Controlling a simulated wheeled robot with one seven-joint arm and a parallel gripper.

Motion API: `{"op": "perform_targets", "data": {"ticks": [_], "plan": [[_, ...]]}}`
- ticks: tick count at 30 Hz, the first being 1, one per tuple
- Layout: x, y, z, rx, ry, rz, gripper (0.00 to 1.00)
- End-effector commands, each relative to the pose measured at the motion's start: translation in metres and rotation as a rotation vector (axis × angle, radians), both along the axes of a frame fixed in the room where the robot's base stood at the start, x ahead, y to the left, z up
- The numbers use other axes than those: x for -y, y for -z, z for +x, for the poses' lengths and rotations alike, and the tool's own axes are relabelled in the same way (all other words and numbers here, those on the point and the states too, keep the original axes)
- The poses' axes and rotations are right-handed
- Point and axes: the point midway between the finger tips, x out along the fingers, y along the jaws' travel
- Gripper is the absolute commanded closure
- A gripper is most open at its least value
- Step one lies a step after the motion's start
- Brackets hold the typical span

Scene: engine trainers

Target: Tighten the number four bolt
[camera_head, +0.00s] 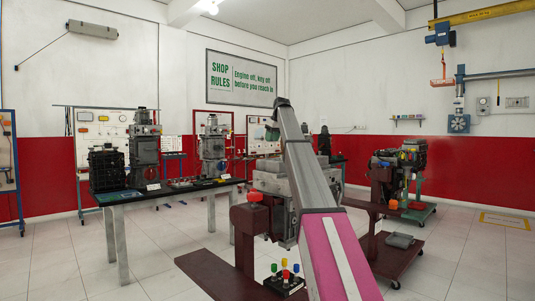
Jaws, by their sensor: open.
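My arm, with a pink and a grey link, rises from the bottom centre and hides part of the scene. My gripper cannot be made out beyond its far end. Just behind the arm, a grey engine block (271,181) sits on a dark red engine stand (246,222) with an orange-red knob. The arm covers much of this engine. No bolt marked number four can be picked out at this size. A dark tray (286,287) with blue, red, green and yellow topped pieces rests on the stand's base.
A second engine (402,157) stands on a dark red stand at the right, with a grey tray (400,241) on its base. A long table (115,202) with several engines is at the left.

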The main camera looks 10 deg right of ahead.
Motion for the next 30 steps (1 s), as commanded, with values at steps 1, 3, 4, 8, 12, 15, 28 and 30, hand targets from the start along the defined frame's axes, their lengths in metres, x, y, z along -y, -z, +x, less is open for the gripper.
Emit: {"op": "perform_targets", "data": {"ticks": [1,3,4,8,12,15,28,30], "plan": [[-0.002,0.008,0.002,-0.001,0.0,0.0,0.54],[-0.005,0.019,0.005,0.0,0.0,0.0,0.54],[-0.006,0.024,0.007,0.0,0.0,0.0,0.54],[-0.012,0.046,0.014,-0.001,0.0,0.0,0.54],[-0.016,0.066,0.022,-0.001,0.0,0.0,0.54],[-0.018,0.074,0.024,0.0,0.0,0.0,0.54],[-0.019,0.078,0.026,0.001,0.0,0.0,0.9],[-0.019,0.078,0.026,0.001,0.0,0.0,1.0]]}}
